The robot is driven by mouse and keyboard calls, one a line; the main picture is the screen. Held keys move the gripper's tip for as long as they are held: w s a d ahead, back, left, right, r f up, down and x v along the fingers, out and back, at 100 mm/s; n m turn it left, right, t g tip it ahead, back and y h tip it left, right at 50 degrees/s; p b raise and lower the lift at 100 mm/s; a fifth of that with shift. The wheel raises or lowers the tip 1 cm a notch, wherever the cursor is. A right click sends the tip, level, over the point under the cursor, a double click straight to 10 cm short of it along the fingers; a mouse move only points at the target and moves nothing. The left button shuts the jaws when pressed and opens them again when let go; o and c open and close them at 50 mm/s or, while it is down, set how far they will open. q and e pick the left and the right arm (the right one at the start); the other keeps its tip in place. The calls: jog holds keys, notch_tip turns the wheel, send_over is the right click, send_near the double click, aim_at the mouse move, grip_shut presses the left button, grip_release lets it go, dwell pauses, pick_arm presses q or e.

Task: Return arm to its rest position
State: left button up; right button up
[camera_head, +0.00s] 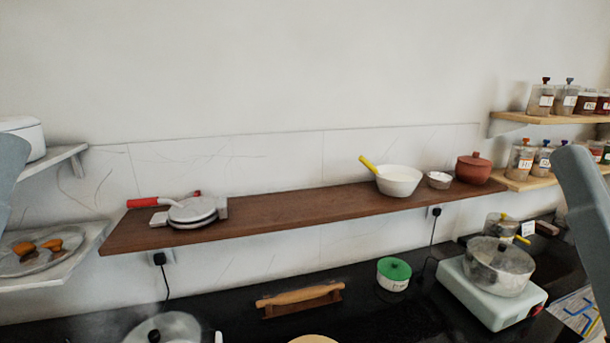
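In the head view, a grey part of my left arm shows at the left edge, and a grey part of my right arm shows at the right edge. Neither gripper is visible, so I cannot see their fingers or whether they hold anything. A reddish-brown lidded clay pot (474,168) stands upright at the right end of the brown wooden shelf (290,208). No gripper shows near it.
The shelf also holds a white bowl (399,182) and a red-handled appliance (190,210). Below, the dark counter (350,325) carries a green-lidded container (394,273), a rolling pin (298,294) and a steel pot (498,268) on a cooker (470,297). Jar shelves (535,182) stand right.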

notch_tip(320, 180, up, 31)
jog(key=p, duration=3.1)
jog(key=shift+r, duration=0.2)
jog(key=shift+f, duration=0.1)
